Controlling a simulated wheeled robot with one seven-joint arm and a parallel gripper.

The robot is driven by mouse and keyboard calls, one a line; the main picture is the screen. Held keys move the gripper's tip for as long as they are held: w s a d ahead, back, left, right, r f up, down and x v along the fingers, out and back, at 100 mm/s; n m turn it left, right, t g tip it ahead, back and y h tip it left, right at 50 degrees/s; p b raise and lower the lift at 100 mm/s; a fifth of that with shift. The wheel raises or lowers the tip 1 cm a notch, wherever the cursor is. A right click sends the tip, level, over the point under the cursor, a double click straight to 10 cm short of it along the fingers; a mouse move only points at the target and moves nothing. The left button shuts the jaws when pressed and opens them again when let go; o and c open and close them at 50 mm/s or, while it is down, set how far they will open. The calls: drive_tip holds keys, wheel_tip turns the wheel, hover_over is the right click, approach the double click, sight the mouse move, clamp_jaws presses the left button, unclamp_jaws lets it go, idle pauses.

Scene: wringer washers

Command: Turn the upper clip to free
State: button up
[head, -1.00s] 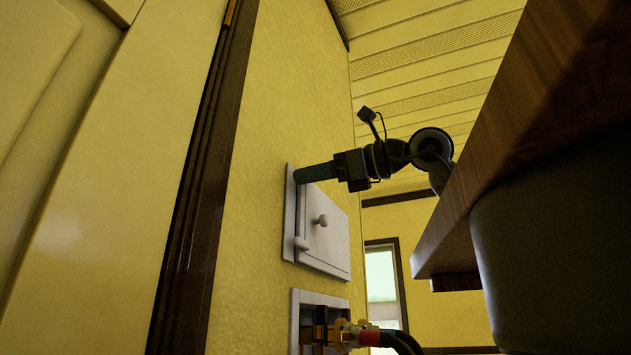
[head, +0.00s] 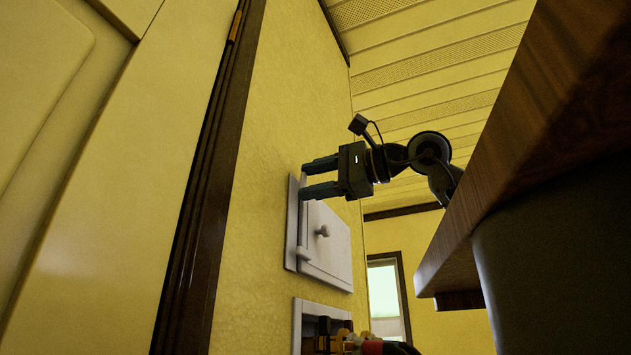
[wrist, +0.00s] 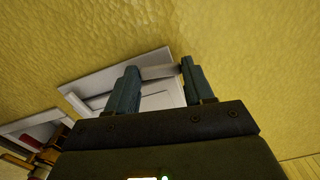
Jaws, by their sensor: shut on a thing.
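The white access door (head: 327,249) with a round knob (head: 323,231) sits in a pale frame on the yellow wall. My gripper (head: 307,178) is at the door's upper left corner, its two fingers one above the other. The upper clip (head: 304,181), a small white bar, lies between the fingers and stands roughly upright along the frame's edge. In the wrist view the upper clip (wrist: 162,71) spans the gap between the fingers, which are shut on it across its length. The lower clip (head: 303,254) is at the door's lower left, apart from my gripper.
An open wall box (head: 297,325) with valves and hoses is below the door. A wooden counter (head: 540,145) juts in at the right. A cream door (head: 90,190) with dark trim stands at the left. The wall above the access door is bare.

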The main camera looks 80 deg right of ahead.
drive_tip(key=shift+a+n, duration=0.15)
drive_tip(key=shift+n, duration=0.85)
drive_tip(key=shift+f, duration=0.1)
drive_tip(key=o, duration=1)
drive_tip(key=shift+o, duration=0.2)
